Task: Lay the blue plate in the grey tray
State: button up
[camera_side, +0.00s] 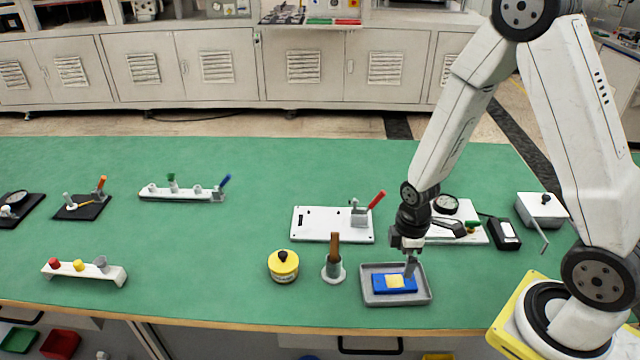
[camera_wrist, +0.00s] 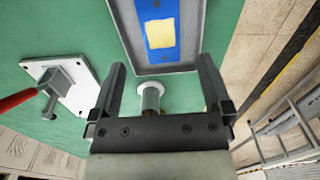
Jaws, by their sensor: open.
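The blue plate (camera_side: 380,288) lies inside the grey tray (camera_side: 427,294), with a pale yellow square (camera_side: 395,280) on top of it. It looks flat and within the rim. In the wrist view the blue plate (camera_wrist: 160,56) and its yellow square (camera_wrist: 159,34) show inside the tray (camera_wrist: 122,30), beyond the fingertips; the plate's far end is cut off. My gripper (camera_side: 410,265) is over the tray in the side view, fingers pointing down. In the wrist view my gripper (camera_wrist: 161,66) has its fingers wide apart with nothing held between them.
A pot with a brown handle (camera_side: 334,248) and a yellow tin (camera_side: 283,266) stand left of the tray. A white plate with a red-handled clamp (camera_side: 325,223) lies behind. A dial fixture (camera_side: 470,208) and black box (camera_side: 505,235) are back right.

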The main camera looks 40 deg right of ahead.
jog(key=shift+r, duration=2.25)
jog(key=s+a+r+m+t, duration=0.1)
jog(key=a+r+m+t, duration=0.1)
jog(key=r+m, duration=0.6)
jog(key=shift+a+m+t, duration=0.3)
jog(key=shift+a+m, duration=0.5)
jog(key=shift+m, duration=0.1)
jog(key=shift+s, duration=0.1)
